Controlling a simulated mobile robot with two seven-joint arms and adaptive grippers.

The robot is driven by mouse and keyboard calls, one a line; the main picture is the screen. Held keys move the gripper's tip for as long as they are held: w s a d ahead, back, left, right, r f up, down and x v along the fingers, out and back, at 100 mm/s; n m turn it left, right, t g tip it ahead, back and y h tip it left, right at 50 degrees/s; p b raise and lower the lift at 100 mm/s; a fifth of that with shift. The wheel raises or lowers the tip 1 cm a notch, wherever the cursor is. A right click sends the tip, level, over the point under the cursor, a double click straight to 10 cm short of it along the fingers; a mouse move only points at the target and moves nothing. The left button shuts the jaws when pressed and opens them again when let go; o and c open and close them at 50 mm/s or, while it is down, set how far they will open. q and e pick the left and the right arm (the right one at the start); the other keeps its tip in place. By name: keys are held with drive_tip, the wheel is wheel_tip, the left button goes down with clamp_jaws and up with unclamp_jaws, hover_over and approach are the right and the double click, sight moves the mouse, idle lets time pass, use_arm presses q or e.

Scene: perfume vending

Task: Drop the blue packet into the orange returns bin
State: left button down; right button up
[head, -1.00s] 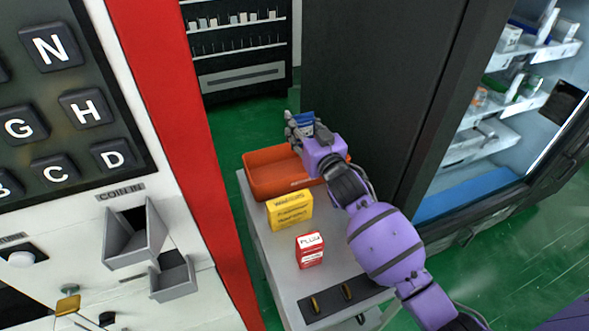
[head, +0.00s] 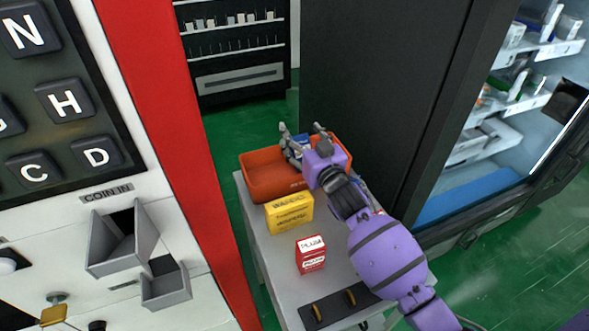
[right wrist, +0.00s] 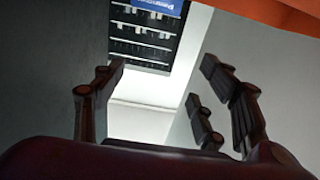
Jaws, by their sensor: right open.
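The orange returns bin (head: 265,178) sits at the far end of a grey table. Its rim also shows at the upper right of the right wrist view (right wrist: 275,12). My right gripper (head: 303,134) is over the right part of the bin with its fingers spread open. The blue packet (head: 301,140) shows between and behind the fingers, partly hidden by them. In the right wrist view the blue packet (right wrist: 160,5) is at the top edge, cut off by the frame, apart from the open fingers. I cannot tell whether it touches the bin. My left gripper is not in view.
A yellow box (head: 289,214) and a red box (head: 310,254) stand on the table (head: 275,262) in front of the bin. A red and white coin machine (head: 150,110) is at the left. A dark cabinet (head: 370,80) stands close at the right.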

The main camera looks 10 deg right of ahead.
drive_tip(key=s+d, duration=0.2)
drive_tip(key=s, duration=0.9)
drive_tip(key=shift+s+d, duration=0.15)
drive_tip(key=shift+s, duration=0.25)
